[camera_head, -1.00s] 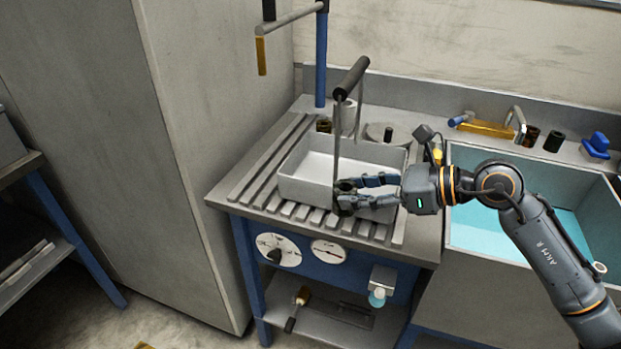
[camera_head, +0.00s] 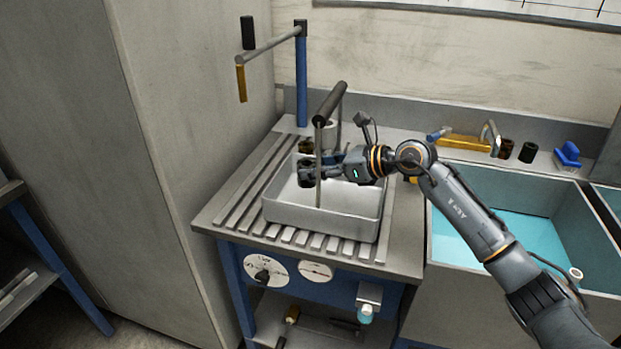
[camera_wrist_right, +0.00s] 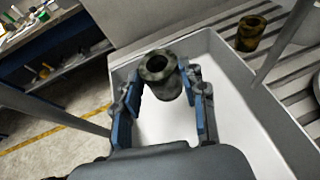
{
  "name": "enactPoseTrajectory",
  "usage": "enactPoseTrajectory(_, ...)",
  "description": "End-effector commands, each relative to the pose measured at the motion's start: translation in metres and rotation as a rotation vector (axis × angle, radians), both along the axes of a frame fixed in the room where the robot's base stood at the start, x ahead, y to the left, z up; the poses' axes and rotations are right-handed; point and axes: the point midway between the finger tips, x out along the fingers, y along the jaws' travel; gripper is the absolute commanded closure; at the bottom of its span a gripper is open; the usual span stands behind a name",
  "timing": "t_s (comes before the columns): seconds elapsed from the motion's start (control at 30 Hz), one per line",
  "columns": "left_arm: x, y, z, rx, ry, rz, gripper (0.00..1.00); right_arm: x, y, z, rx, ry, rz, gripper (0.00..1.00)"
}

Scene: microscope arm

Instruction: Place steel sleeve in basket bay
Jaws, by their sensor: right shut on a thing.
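The basket (camera_head: 345,224) is a pale rectangular tray with a tall handle (camera_head: 330,104), standing on the slatted board. My right gripper (camera_head: 310,171) is over the basket's inside, towards its back left, partly behind a handle upright. It is shut on a dark, mottled steel sleeve (camera_wrist_right: 157,75), a hollow cylinder whose open end shows in the right wrist view (camera_wrist_right: 165,112). The sleeve appears above the basket floor; the gap below it is hard to judge. Bay dividers cannot be made out. My left gripper is not in view.
A brownish sleeve (camera_wrist_right: 251,33) stands on the slats beside the basket. Two dark cylinders, one of them black (camera_head: 528,152), stand behind the sink (camera_head: 500,185). A blue post with a swing arm (camera_head: 301,75) rises at the back left. Front slats are clear.

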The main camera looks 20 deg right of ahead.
Motion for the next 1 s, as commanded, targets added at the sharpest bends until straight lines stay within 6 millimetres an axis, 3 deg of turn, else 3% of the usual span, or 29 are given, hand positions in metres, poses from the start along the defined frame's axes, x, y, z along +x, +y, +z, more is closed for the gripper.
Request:
enactPoseTrajectory(0.33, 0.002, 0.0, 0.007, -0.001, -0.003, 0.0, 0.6, 0.023, 0.01, -0.029, 0.003, -0.003, -0.001, 1.0)
enactPoseTrajectory(0.5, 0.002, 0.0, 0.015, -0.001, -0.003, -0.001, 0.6, 0.022, 0.009, -0.052, 0.003, -0.002, -0.001, 1.0)
enactPoseTrajectory(0.93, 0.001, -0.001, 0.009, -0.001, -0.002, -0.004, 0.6, 0.022, 0.008, -0.061, 0.001, -0.007, -0.002, 1.0)
enactPoseTrajectory(0.97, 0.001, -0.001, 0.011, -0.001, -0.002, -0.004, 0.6, 0.022, 0.009, -0.061, 0.0, -0.004, -0.001, 0.52)
enactPoseTrajectory(1.0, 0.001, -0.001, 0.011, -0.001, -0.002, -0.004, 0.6, 0.022, 0.009, -0.06, 0.0, -0.004, -0.001, 0.44)
